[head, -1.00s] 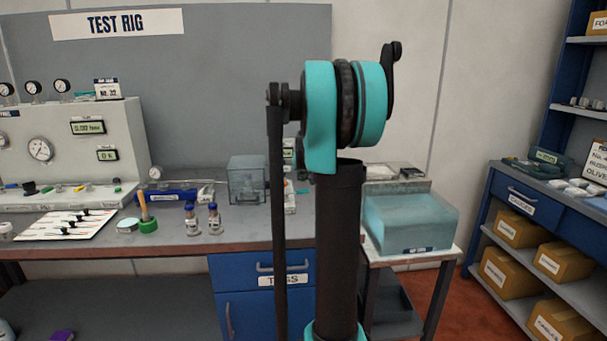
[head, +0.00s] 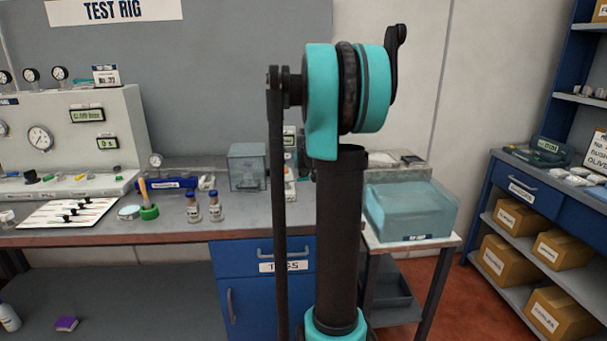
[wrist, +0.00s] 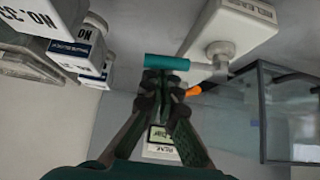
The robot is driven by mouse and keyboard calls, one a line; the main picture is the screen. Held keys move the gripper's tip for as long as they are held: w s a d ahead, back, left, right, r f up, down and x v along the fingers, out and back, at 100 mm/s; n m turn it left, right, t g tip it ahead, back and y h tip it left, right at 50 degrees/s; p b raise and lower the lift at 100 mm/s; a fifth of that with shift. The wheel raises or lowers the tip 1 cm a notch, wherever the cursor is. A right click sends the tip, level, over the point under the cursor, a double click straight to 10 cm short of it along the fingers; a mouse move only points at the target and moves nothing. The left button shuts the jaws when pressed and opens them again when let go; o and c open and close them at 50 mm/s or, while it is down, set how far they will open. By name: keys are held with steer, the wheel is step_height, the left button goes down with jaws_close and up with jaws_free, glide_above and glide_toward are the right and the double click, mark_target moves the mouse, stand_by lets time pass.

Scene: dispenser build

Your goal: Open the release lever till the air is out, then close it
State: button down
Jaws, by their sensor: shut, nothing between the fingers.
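The release lever's teal handle (wrist: 167,63) lies crosswise in the wrist view. Its grey pivot (wrist: 220,55) joins the white block marked RELEASE (wrist: 228,30). My gripper (wrist: 160,82) is shut and empty, with its fingertips right at the handle; I cannot tell whether they touch it. A small readout with "bar" on it (wrist: 160,136) shows partly behind the fingers, its number hidden. An orange piece (wrist: 193,91) shows beside the fingertips. In the head view my own arm hides the gripper and the lever.
A clear-walled box (wrist: 285,110) stands right of the gripper in the wrist view. White labelled blocks (wrist: 85,45) are at left. In the head view, the bench (head: 255,210) carries bottles (head: 193,208), a white card (head: 68,213) and a gauge panel (head: 75,130).

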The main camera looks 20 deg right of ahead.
steer(key=s+m+h, duration=0.1)
steer(key=m, duration=0.1)
steer(key=s+a+m+g+h, duration=0.1)
steer(key=m, duration=0.1)
steer(key=s+m+g+h, duration=0.1)
steer(key=shift+a+m+h, duration=0.4)
steer(key=m+g, duration=0.1)
steer(key=s+a+m+g+h, duration=0.1)
steer(key=m, duration=0.1)
steer(key=a+m+g+h, duration=0.1)
steer(key=shift+s+m, duration=0.25)
steer(key=shift+m, duration=0.05)
steer(key=a+m+g, duration=0.2)
steer(key=m, duration=0.1)
steer(key=shift+s+m+g+h, duration=0.3)
steer(key=shift+s+a, duration=0.1)
steer(key=shift+a, duration=1.2)
